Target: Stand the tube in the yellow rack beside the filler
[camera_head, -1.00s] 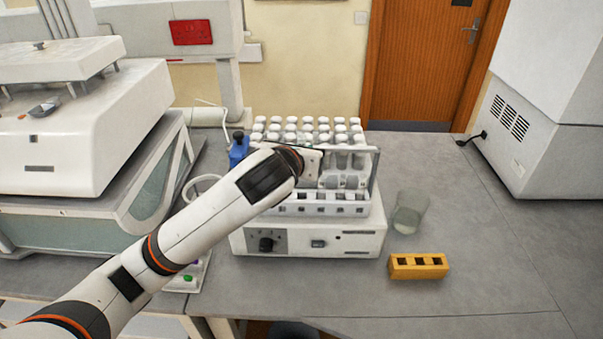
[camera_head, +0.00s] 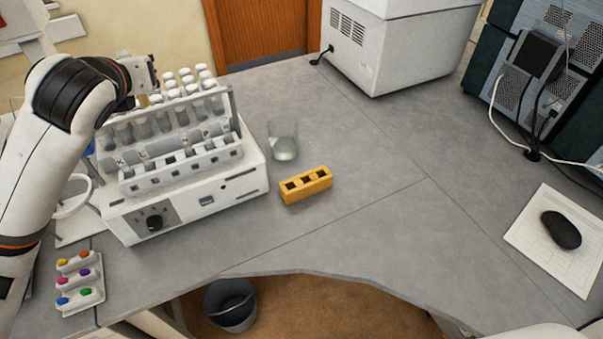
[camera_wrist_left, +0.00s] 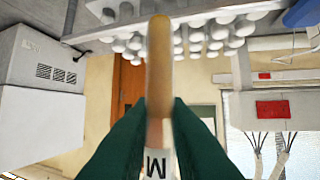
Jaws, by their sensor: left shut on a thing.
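My left gripper (camera_head: 143,74) is above the back left of the white tube machine in the head view. In the left wrist view its dark green fingers (camera_wrist_left: 158,125) are shut on a tube (camera_wrist_left: 159,65) with a tan, rounded end and a white label marked M. In the head view the tube is mostly hidden by the gripper. The yellow rack (camera_head: 306,186) lies on the grey bench, right of the white machine (camera_head: 225,190), with three square openings that look empty. The tube is well apart from the rack. My right gripper is not in view.
A clear glass beaker (camera_head: 283,141) stands just behind the yellow rack. White-capped tubes (camera_head: 190,85) fill the machine's back. A tray of coloured caps (camera_head: 80,280) is at front left. The bench right of the rack is clear up to a mouse (camera_head: 561,230).

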